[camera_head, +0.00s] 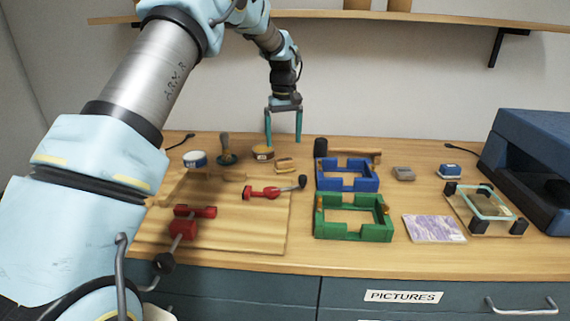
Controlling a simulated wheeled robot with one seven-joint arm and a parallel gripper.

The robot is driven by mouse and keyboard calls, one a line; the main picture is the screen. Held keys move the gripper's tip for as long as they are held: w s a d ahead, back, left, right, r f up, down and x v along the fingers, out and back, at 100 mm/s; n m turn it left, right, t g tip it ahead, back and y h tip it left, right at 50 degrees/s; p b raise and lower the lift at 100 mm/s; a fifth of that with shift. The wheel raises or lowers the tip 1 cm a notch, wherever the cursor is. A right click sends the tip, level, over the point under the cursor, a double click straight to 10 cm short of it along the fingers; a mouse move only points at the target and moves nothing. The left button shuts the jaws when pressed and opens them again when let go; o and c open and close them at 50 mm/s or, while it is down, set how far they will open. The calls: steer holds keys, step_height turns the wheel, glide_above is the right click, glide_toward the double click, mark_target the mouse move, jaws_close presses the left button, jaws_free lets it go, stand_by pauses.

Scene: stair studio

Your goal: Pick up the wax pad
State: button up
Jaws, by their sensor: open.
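My gripper (283,139) is open and empty. It points straight down over the back of the wooden counter (340,262), with its two teal fingers spread apart. A small tan block (285,165), perhaps the wax pad, lies on the counter just below and in front of the fingers. A round tin with a tan top (263,153) stands just left of the block, near the left finger. A grey-brown pad (404,174) lies farther right. I cannot tell for sure which of these is the wax pad.
A dark-handled wooden tool (228,150) stands left of the tin. A mallet (350,152) lies right of my gripper, behind the blue frame (347,183) and green frame (353,231). Red clamps (262,192) lie in front on a board. A shelf (420,17) runs above.

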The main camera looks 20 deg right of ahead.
mark_target(284, 159)
steer(key=shift+s+f+p, duration=0.15)
steer(key=shift+f+p, duration=1.45)
steer(key=shift+f, duration=2.65)
steer(key=shift+c, duration=0.2)
steer(key=c, duration=1.3)
step_height(284, 159, up, 10)
steer(key=b, duration=0.3)
steer(key=shift+d, duration=0.1)
steer(key=o, duration=0.9)
steer(key=c, duration=0.6)
